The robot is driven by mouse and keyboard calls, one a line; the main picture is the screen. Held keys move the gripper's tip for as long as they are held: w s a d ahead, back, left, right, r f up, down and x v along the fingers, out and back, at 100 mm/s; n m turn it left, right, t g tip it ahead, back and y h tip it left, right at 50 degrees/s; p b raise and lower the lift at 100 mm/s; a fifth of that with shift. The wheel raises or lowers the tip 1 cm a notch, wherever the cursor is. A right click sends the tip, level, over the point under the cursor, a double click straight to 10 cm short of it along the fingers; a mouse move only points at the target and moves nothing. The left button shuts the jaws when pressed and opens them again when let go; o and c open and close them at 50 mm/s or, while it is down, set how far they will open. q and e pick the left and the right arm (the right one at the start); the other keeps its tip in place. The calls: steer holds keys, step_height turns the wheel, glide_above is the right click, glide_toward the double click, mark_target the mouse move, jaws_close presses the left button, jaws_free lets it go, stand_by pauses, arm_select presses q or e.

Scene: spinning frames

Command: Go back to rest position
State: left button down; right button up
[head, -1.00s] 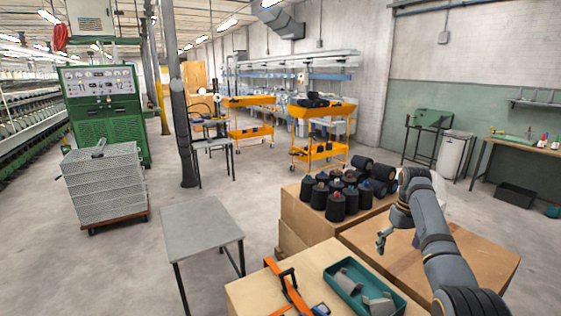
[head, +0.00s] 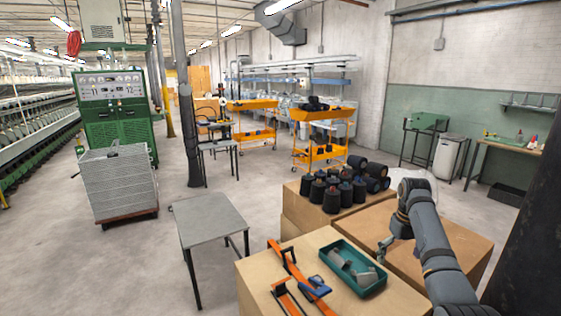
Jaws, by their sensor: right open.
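My right gripper (head: 384,250) is on the right of the head view, at the end of my grey right arm. It points down and hangs over the cardboard boxes, near the right end of the teal tray. It is small in view, and nothing shows between its fingers. My left gripper is not in view.
The teal tray (head: 374,291) holds grey metal parts on a cardboard box (head: 254,277), beside orange straps (head: 300,278). Black yarn cones (head: 332,200) stand on boxes behind. A grey table (head: 211,222) is at centre-left. A dark column-like shape fills the right edge. Open floor lies left.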

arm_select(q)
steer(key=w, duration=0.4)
arm_select(e)
step_height(320, 180, down, 9)
steer(key=a, duration=0.1)
steer(key=s+a+f+t+h, duration=0.1)
steer(key=s+a+f, duration=0.3)
steer(key=s+f, duration=0.65)
steer(key=s+a+r+t, duration=0.1)
steer(key=s+a+r, duration=0.15)
steer(key=s, duration=0.85)
steer(key=s+a+r+t, duration=0.1)
steer(key=s+a+t, duration=0.15)
steer(key=s, duration=0.85)
step_height(320, 180, down, 35)
steer(key=s+d+m+g+b, duration=0.1)
steer(key=s+d+g+b, duration=0.15)
steer(key=b, duration=0.35)
arm_select(q)
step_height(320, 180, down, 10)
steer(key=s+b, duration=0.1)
steer(key=b, duration=0.3)
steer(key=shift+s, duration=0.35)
arm_select(e)
steer(key=s+f+g, duration=0.1)
steer(key=s+f, duration=1.7)
steer(key=shift+d+f, duration=0.15)
steer(key=shift+d, duration=0.25)
